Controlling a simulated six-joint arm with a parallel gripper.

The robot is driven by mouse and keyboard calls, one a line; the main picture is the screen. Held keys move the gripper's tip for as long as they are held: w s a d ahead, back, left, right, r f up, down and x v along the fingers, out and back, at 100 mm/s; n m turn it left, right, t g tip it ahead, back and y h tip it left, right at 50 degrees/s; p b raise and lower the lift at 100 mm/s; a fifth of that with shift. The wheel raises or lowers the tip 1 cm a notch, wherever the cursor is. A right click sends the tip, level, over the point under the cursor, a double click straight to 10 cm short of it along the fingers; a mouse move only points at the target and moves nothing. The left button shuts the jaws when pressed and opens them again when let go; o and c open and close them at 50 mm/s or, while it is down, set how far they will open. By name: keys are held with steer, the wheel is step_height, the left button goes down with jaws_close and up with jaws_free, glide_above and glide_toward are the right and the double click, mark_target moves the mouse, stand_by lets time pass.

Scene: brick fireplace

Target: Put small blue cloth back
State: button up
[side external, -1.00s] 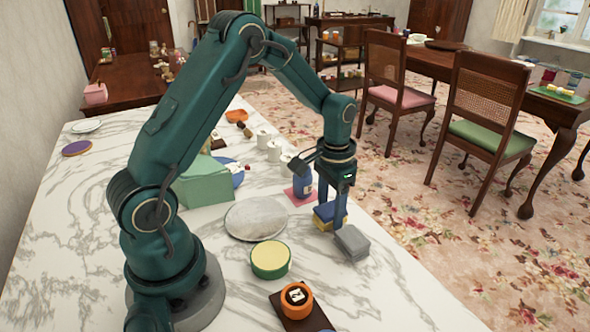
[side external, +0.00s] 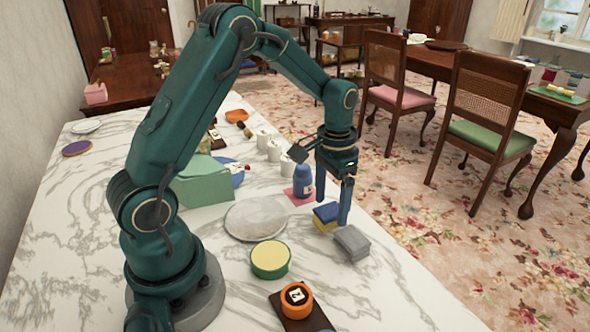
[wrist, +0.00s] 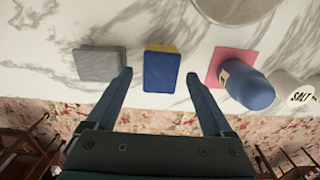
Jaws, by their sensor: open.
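The small blue cloth (side external: 326,211) is a folded dark blue pad resting on a yellow piece at the counter's right edge. In the wrist view, the blue cloth (wrist: 161,73) lies between my two fingers, with a yellow strip showing at its far edge. My gripper (side external: 333,205) is open and empty, pointing down over the blue cloth. The wrist view also shows my gripper (wrist: 160,75) with one finger on each side of the cloth and a gap to each. I cannot tell the fingertip height exactly.
A grey folded block (side external: 351,242) sits just in front. A blue bottle (side external: 302,182) stands on a pink mat (wrist: 218,67) on the other side. A round pale plate (side external: 256,219) and a yellow-topped green tin (side external: 270,259) are nearby. The counter edge is close.

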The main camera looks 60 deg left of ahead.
mark_target(330, 210)
step_height(330, 210, up, 10)
steer(key=s+d+r+t, duration=0.1)
steer(key=s+d+t, duration=0.1)
steer(key=s, duration=0.5)
steer(key=s+d+r+t, duration=0.1)
steer(key=s+d+t, duration=0.2)
steer(key=s+d, duration=0.2)
steer(key=s, duration=0.3)
steer(key=shift+d+r+t, duration=0.3)
steer(key=shift+r, duration=0.1)
